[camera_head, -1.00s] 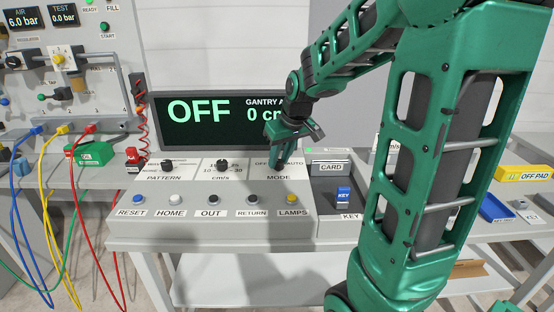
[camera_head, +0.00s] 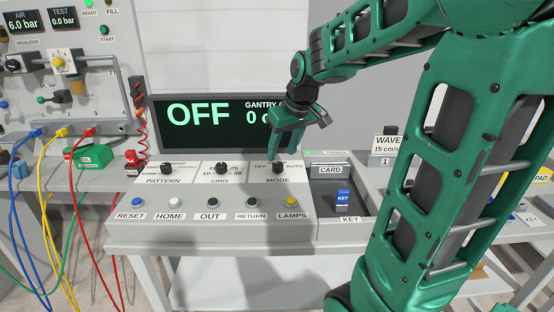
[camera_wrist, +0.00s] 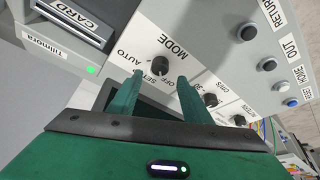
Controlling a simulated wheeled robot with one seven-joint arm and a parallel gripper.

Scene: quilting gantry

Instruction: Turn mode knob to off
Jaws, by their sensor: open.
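The mode knob (camera_head: 278,168) is a small black knob above the MODE label on the sloped grey console. It also shows in the wrist view (camera_wrist: 160,65), with OFF, SET and AUTO printed around it. Its pointer is too small to read surely. The large display (camera_head: 200,113) behind reads OFF in green. My green gripper (camera_head: 283,155) is just above the knob, pointing down. In the wrist view my gripper (camera_wrist: 161,77) has its two fingers apart, with the knob showing in the gap beyond the tips. It holds nothing.
The pattern knob (camera_head: 166,169) and speed knob (camera_head: 221,168) stand in the same row to the left. Several push buttons line the front, including the yellow LAMPS button (camera_head: 291,202). A card slot and blue key (camera_head: 343,197) are on the right. Space above the console front is clear.

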